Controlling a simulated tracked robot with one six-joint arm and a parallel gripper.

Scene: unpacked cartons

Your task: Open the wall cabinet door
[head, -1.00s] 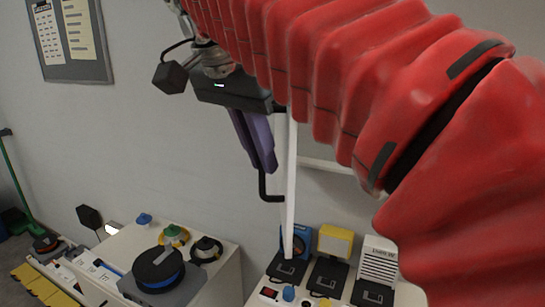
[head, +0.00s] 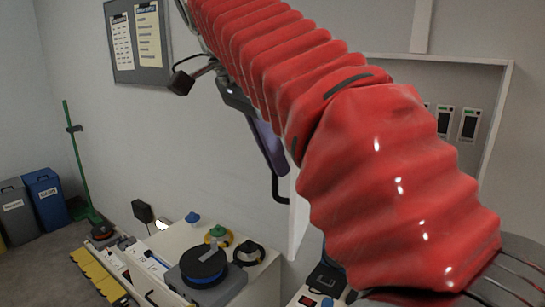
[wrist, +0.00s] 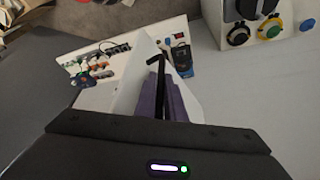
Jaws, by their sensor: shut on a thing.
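The wall cabinet (head: 495,110) is open at the right, with its white frame and part of its inside showing past my arm. Its white door (head: 298,218) stands out from the wall, seen nearly edge-on, and shows pale in the wrist view (wrist: 128,92). The black bar handle (head: 275,187) is on the door; its bent end (wrist: 176,58) sticks out beyond my fingers in the wrist view. My gripper (head: 274,158) has purple fingers, shut on the handle; they also show in the wrist view (wrist: 163,88). My red-sleeved arm hides much of the cabinet and the door's upper part.
Dark devices (head: 469,125) hang inside the cabinet. Below stand a white cabinet (head: 245,285) with a cable reel (head: 203,264) and coloured plugs, and another top with gadgets (head: 322,292). Bins (head: 45,190) and a green pole (head: 77,160) are at the left, with open floor before them.

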